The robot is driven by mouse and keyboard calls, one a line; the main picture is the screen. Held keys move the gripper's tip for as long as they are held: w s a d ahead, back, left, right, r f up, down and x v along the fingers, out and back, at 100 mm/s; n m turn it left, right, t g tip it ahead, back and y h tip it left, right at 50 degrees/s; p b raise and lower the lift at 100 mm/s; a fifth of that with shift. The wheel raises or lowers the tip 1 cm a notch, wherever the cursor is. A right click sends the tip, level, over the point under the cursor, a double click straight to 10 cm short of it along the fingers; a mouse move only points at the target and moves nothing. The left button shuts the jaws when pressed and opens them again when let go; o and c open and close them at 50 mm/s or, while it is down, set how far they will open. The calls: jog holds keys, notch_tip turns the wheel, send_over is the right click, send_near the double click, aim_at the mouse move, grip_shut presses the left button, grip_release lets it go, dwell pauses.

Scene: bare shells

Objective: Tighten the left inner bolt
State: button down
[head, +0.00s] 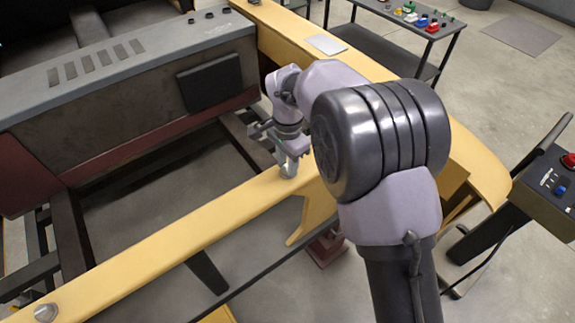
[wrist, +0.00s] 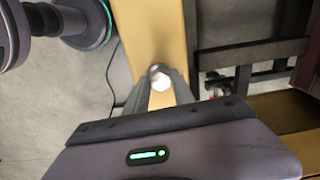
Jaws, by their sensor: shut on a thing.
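My gripper (head: 289,168) points down at the yellow beam (head: 190,226), near the middle of the head view. In the wrist view a pale silver bolt head (wrist: 160,79) stands on the yellow beam between the tips of my two fingers, and my gripper is shut on it. In the head view my fingers mostly hide this bolt. A second silver bolt (head: 45,312) stands free on the same beam at the lower left. I cannot tell how far either bolt is screwed in.
A long grey machine housing (head: 130,75) stands behind the beam, with dark frame bars below it. A black cart (head: 405,30) with small coloured parts is at the top right. A dark control box (head: 552,185) stands at the right. Concrete floor shows between them.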

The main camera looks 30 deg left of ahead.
jog(key=m+b, duration=0.1)
jog(key=m, duration=0.3)
jog(key=shift+a+r+m+b, duration=0.1)
jog(key=shift+m+b, duration=0.2)
jog(key=m+b, duration=0.1)
jog(key=m, duration=0.3)
jog(key=shift+w+b, duration=0.1)
jog(key=shift+b, duration=0.25)
jog(key=m+b, duration=0.1)
jog(key=m, duration=0.4)
jog(key=shift+b, duration=0.3)
jog(key=shift+m+b, duration=0.55)
jog(key=shift+m, duration=1.05)
jog(key=shift+r, duration=0.1)
jog(key=c, duration=1.1)
grip_release()
jog(key=shift+o, duration=0.2)
